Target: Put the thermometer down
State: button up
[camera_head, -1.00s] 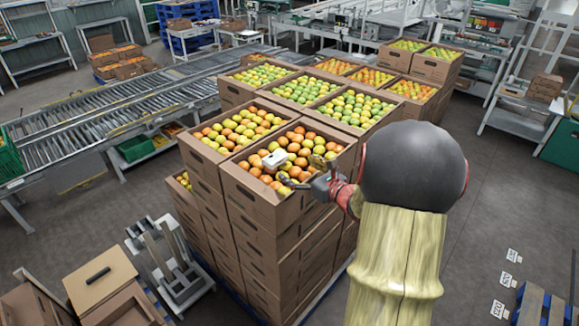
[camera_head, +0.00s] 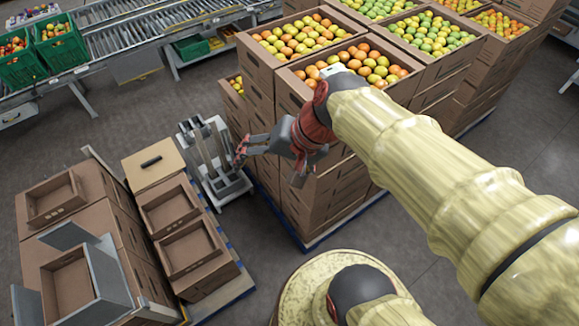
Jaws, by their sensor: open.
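A small white object (camera_head: 335,71), which may be the thermometer, lies on the tomatoes in the near carton (camera_head: 292,92) of the tall stack. My arm partly covers it, and it is too small to identify surely. My gripper (camera_head: 268,167) is open and empty, with its fingers spread. It hangs in front of the stack, below and to the left of the white object and apart from it. A black elongated object (camera_head: 151,161) lies on a closed carton at the left; I cannot tell what it is.
Empty open cartons (camera_head: 190,250) stand on a pallet at the lower left. A grey machine with upright posts (camera_head: 212,165) stands between them and the tomato stack. A roller conveyor (camera_head: 150,30) and green crates (camera_head: 60,45) are at the back left. Bare floor shows at the right.

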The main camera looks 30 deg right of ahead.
jog(key=s+d+r+n+t+h, duration=0.1)
jog(key=s+d+r+n+h, duration=0.2)
jog(key=n, duration=0.4)
jog(key=shift+s+h, duration=0.3)
jog(key=shift+s, duration=0.4)
notch_tip(320, 180, down, 24)
jog(key=b, duration=2.4)
jog(key=shift+f+b, duration=0.25)
jog(key=shift+b, duration=0.1)
dwell(1.2)
